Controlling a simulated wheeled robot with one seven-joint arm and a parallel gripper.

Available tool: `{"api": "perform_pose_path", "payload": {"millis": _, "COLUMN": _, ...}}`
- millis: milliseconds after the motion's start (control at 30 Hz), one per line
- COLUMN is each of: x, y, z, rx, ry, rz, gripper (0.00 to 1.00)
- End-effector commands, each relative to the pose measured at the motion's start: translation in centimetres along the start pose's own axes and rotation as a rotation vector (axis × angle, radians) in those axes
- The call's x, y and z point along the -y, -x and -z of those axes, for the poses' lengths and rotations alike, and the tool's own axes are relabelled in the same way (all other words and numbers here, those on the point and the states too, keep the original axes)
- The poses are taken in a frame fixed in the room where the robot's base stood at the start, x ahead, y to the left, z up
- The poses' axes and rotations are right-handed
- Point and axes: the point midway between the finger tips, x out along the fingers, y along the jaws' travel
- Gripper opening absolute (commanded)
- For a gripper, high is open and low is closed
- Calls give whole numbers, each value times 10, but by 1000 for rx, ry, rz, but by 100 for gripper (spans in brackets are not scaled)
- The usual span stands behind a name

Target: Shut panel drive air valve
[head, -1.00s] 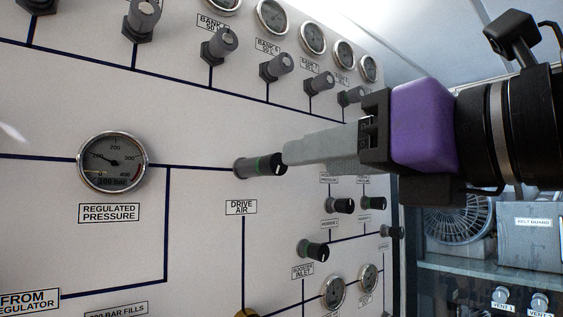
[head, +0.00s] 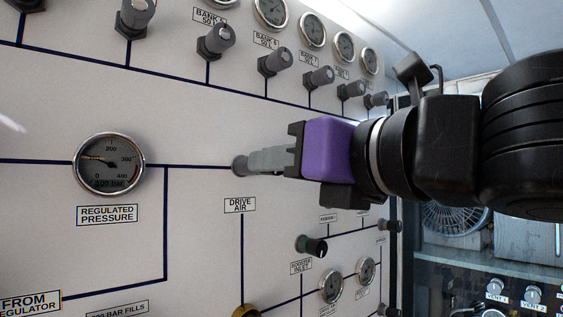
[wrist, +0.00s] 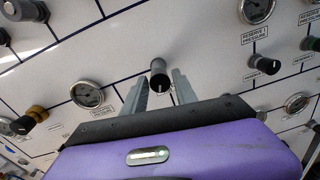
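The drive air valve is a dark grey cylindrical knob (head: 237,165) on the white panel, above the "DRIVE AIR" label (head: 240,205). In the head view my gripper (head: 254,161) covers most of it, and only its panel-side end shows at the left. In the wrist view the knob (wrist: 158,74) stands between the two grey fingers of my gripper (wrist: 159,83). The fingers are apart, one on each side, with a visible gap to the knob. The knob's pointer mark cannot be read.
The regulated pressure gauge (head: 109,164) is to the left. A row of grey bank knobs (head: 276,62) with gauges runs above. The booster inlet knob (head: 312,246) and small gauges (head: 333,287) lie below right. A shelf with a fan (head: 455,228) is at the right.

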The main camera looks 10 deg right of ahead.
Motion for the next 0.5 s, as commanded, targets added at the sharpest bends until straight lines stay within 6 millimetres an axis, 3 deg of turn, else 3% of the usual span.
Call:
{"api": "perform_pose_path", "payload": {"millis": 33, "x": 0, "y": 0, "z": 0, "rx": 0, "ry": 0, "rz": 0, "gripper": 22}}
{"api": "perform_pose_path", "payload": {"millis": 133, "x": 0, "y": 0, "z": 0, "rx": 0, "ry": 0, "rz": 0, "gripper": 2}}
{"api": "perform_pose_path", "payload": {"millis": 167, "x": 0, "y": 0, "z": 0, "rx": 0, "ry": 0, "rz": 0, "gripper": 0}}
{"api": "perform_pose_path", "payload": {"millis": 500, "x": -1, "y": 0, "z": 0, "rx": 0, "ry": -32, "rz": -2, "gripper": 0}}
